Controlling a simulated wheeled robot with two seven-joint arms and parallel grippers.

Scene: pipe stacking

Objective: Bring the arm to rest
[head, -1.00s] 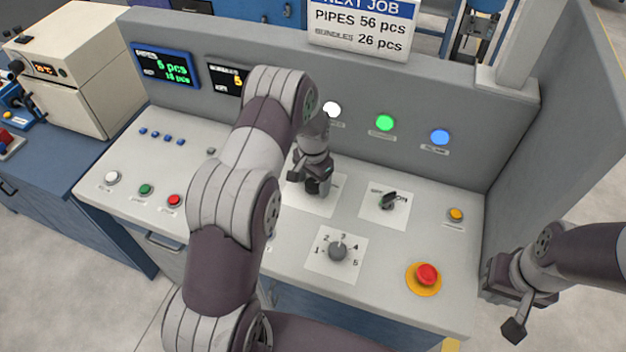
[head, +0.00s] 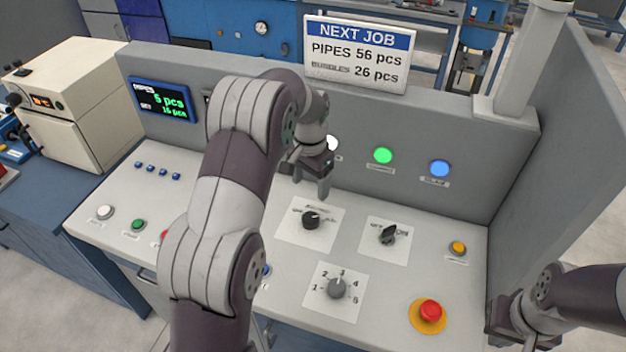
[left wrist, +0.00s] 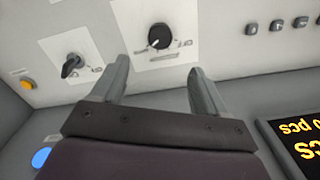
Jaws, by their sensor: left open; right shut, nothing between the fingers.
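My left gripper (head: 312,182) is above the back part of the control panel, clear of the knobs. In the left wrist view its two fingers (left wrist: 158,82) are spread apart with nothing between them. A black rotary knob (head: 311,219) on a white plate lies just below and in front of it; it also shows in the left wrist view (left wrist: 160,37). My left arm crosses the middle of the head view and hides part of the panel. My right gripper (head: 502,334) is at the lower right, beside the panel's right edge, partly cut off by the frame; it looks empty.
The panel (head: 390,290) carries a black selector switch (head: 388,235), a numbered dial (head: 337,288), a red emergency button (head: 430,311) and a yellow button (head: 457,248). The back wall (head: 460,130) holds green (head: 383,155) and blue (head: 439,168) lamps and a display (head: 163,101).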

